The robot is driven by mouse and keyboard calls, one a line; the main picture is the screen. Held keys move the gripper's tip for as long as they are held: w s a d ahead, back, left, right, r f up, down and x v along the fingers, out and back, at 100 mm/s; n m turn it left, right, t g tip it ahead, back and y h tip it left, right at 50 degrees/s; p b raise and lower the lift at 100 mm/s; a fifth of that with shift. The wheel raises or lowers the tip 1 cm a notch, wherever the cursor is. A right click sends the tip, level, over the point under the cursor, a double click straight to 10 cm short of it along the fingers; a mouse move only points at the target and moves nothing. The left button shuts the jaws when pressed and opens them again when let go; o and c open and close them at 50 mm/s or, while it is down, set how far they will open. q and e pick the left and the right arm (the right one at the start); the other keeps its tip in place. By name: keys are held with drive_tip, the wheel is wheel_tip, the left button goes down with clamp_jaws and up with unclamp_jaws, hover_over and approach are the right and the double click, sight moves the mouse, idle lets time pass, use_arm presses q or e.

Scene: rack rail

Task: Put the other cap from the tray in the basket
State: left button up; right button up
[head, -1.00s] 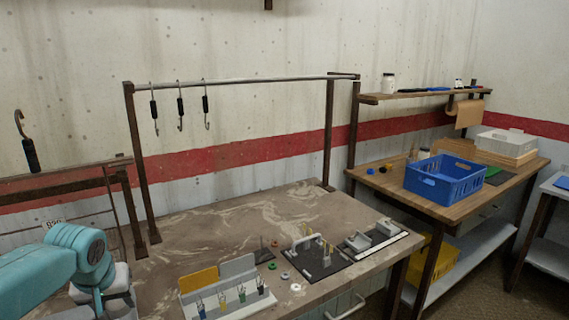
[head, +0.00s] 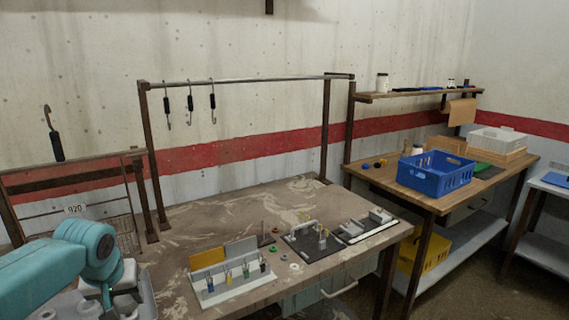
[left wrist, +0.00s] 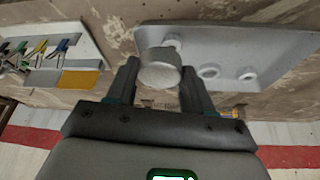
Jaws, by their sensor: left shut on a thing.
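My left gripper (left wrist: 160,78) is shut on a pale grey round cap (left wrist: 159,70), which sits between its two fingers in the left wrist view. A pale grey tray (left wrist: 285,45) lies beyond it, with several round pieces or recesses in it. I cannot tell whether the held cap is clear of the tray. In the head view the tray's edge (head: 149,297) shows at the lower left, and my left arm hides much of it. A blue basket (head: 436,180) stands on the wooden table at the right. My right gripper is out of view.
A holder with coloured clips (head: 230,285) and a black mat with a handled fixture (head: 303,240) lie on the bench. A rail with several hooks (head: 190,102) stands behind. A wire rack (head: 125,222) is at the left.

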use_arm(q)
drive_tip(key=s+d+f+m+p, duration=0.1)
drive_tip(key=s+d+f+m, duration=0.1)
drive_tip(key=s+d+f, duration=0.2)
drive_tip(key=s+d+f+m+h+p, duration=0.1)
drive_tip(key=s+d+f, duration=0.3)
drive_tip(key=d+f, duration=0.4)
drive_tip(key=shift+s+d+f+m, duration=0.3)
drive_tip(key=shift+d+m, duration=0.1)
drive_tip(key=shift+d, duration=0.5)
drive_tip(key=shift+a, duration=0.1)
